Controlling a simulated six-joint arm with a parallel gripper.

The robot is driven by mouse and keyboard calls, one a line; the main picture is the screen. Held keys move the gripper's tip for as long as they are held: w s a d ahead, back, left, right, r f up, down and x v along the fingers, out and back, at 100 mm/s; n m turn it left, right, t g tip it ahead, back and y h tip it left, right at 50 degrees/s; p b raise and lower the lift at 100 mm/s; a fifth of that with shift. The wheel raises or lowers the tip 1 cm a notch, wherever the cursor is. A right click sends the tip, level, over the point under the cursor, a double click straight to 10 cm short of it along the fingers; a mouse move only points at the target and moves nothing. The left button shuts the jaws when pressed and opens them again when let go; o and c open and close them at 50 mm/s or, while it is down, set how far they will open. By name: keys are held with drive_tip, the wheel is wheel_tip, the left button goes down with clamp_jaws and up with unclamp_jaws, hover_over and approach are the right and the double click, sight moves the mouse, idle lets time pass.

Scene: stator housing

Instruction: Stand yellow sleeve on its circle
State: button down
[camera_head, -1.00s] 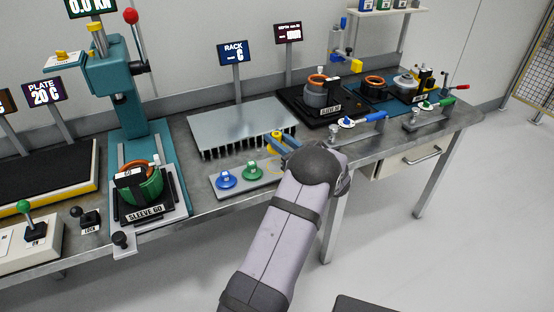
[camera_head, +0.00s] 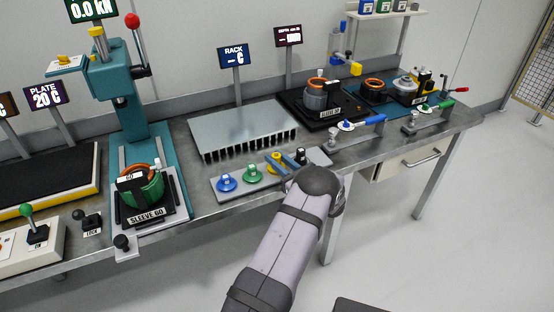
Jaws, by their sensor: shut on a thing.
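The yellow sleeve (camera_head: 274,159) is at the right part of a narrow grey strip (camera_head: 240,191) at the bench's front edge, in line with a blue piece (camera_head: 227,183) and a green piece (camera_head: 252,174). My gripper (camera_head: 286,161) comes from the front right and is shut on the yellow sleeve. The sleeve looks roughly upright and low over the strip. I cannot tell whether its base touches. Its circle is hidden now behind the sleeve and gripper.
A grey finned rack (camera_head: 240,127) stands just behind the strip. A teal press (camera_head: 130,110) with a green sleeve (camera_head: 144,187) is at the left. A black fixture (camera_head: 297,107) and blue-handled clamp (camera_head: 368,121) are at the right.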

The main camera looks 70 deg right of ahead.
drive_tip(key=shift+f, duration=0.15)
drive_tip(key=c, duration=1.5)
unclamp_jaws()
drive_tip(key=shift+r, duration=0.2)
drive_tip(key=shift+s+a+f, duration=0.1)
drive_tip(key=shift+s+f, duration=0.05)
drive_tip(key=shift+s, duration=0.15)
drive_tip(key=b+v, duration=0.3)
drive_tip(key=v, duration=0.8)
drive_tip(key=shift+s+a, duration=0.15)
drive_tip(key=shift+a, duration=0.1)
